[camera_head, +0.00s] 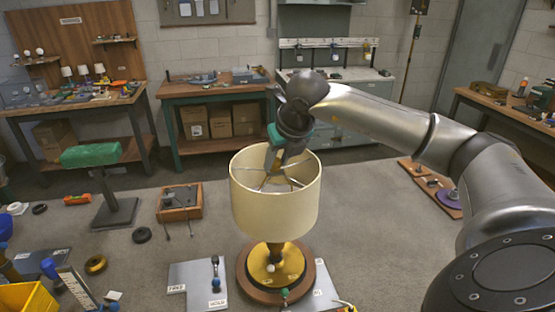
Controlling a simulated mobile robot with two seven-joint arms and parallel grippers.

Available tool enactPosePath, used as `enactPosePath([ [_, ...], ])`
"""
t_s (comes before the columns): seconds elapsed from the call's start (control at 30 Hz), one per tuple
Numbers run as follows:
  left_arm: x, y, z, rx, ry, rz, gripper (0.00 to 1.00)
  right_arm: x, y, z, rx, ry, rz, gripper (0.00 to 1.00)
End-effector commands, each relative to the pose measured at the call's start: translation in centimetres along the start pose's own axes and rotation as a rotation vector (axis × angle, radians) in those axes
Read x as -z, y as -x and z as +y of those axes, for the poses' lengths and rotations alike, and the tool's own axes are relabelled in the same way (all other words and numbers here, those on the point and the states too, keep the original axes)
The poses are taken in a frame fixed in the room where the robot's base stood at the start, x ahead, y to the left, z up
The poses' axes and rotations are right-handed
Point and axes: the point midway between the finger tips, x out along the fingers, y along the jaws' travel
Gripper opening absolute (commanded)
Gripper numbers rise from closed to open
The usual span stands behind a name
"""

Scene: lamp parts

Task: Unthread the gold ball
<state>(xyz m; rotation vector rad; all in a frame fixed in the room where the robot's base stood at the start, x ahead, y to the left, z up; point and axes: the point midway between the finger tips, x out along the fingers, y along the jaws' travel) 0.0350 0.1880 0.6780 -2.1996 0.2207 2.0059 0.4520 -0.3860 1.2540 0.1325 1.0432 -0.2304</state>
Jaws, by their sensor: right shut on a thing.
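A cream lampshade (275,211) stands upright on a lamp with a gold base (272,278) on a round wooden foot, at the lower middle of the view. My right gripper (273,163) reaches down from above into the shade's open top. Its fingers are shut at the centre, where the thin spokes (290,181) of the shade meet. The gold ball is hidden between or behind the fingers. My left gripper is not in view.
Grey plates (190,276) with labels lie around the lamp foot. A small wooden box (179,203), a black ring (142,235) and a stand with a green top (91,154) are to the left. A yellow bin (28,297) is at the lower left corner. The grey table right of the lamp is largely clear.

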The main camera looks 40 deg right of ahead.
Motion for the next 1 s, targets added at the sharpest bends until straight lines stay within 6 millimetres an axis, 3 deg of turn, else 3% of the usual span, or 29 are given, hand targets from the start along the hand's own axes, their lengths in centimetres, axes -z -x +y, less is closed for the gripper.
enactPosePath([
  [0.13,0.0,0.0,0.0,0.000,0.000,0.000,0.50,0.0,0.0,0.1,-0.001,0.001,0.001,0.00],
  [0.53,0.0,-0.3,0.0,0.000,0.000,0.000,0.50,0.1,-0.1,0.0,-0.016,0.024,0.002,0.00],
  [1.0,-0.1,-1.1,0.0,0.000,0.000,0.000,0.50,-0.1,-0.1,-0.5,-0.204,0.347,0.002,0.00],
])
